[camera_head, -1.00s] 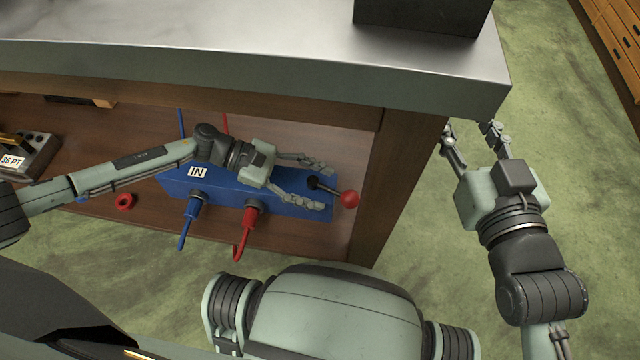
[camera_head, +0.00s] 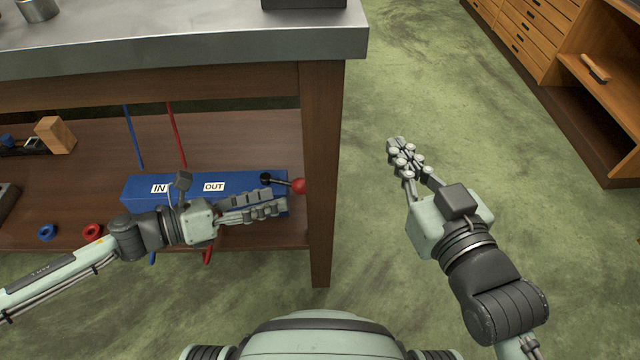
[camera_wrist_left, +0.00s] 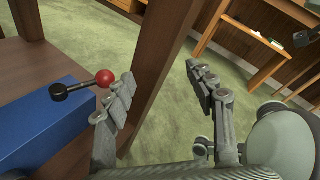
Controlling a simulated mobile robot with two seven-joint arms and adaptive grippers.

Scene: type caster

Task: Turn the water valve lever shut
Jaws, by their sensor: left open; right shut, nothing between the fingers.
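The valve lever (camera_head: 283,181) is a short rod on a black pivot with a red ball (camera_head: 299,186) at its end. It sits at the right end of a blue box (camera_head: 228,184) labelled IN and OUT, on the bench's lower shelf. My left gripper (camera_head: 284,201) is in front of the box, just below the lever in the head view. In the left wrist view the fingers are apart, and the red ball (camera_wrist_left: 105,78) shows beside the left finger, outside the gap; contact cannot be told. My right gripper (camera_head: 396,146) is shut and empty, right of the bench.
The bench leg (camera_head: 321,180) stands just right of the lever. The metal bench top (camera_head: 180,40) overhangs the shelf. Red and blue hoses run from the box. A blue ring (camera_head: 47,232) and a red ring (camera_head: 92,232) lie left. Green floor to the right is free.

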